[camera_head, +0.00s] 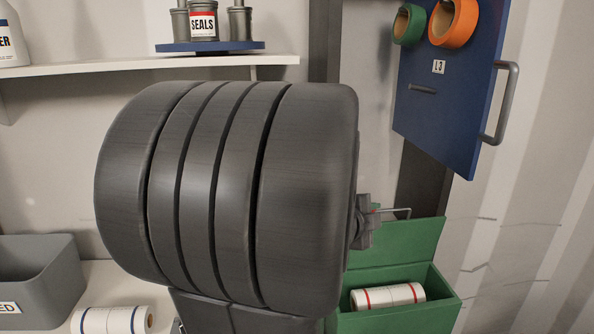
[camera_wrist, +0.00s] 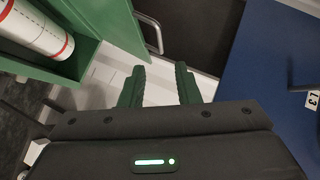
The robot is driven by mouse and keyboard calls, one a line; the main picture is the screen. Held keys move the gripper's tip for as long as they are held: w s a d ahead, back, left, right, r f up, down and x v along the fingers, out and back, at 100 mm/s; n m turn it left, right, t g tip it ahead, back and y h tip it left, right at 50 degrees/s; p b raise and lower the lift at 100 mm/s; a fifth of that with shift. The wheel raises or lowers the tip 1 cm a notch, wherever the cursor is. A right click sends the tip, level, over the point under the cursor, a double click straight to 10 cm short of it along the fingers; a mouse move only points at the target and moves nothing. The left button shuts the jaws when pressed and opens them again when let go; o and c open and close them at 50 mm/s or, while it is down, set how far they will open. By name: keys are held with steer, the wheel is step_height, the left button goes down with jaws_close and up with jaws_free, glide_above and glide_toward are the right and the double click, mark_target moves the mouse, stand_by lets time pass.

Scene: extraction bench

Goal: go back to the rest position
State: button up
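My gripper (camera_wrist: 159,75) shows in the wrist view with its two green fingers apart and nothing between them. Pale wall or floor surface shows behind the fingers. In the head view my own dark arm fills the middle and hides the gripper. The green box (camera_head: 400,319) stands at the lower right with its lid raised. A white roll with red stripes (camera_head: 388,297) lies inside it. In the wrist view the box (camera_wrist: 45,68) and roll (camera_wrist: 38,30) are at the upper left, apart from the fingers.
A blue panel door (camera_head: 440,95) with a grey handle (camera_head: 505,105) hangs at the upper right, bearing green (camera_head: 408,25) and orange (camera_head: 454,22) tape rolls. A shelf (camera_head: 110,67) runs along the left. A grey bin (camera_head: 40,285) and blue-striped roll (camera_head: 112,320) are at lower left.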

mark_target(392, 210)
steer(key=x, duration=1.2)
steer(key=shift+w+d+f, duration=0.1)
steer(key=shift+w+d, duration=0.1)
steer(key=shift+a, duration=0.1)
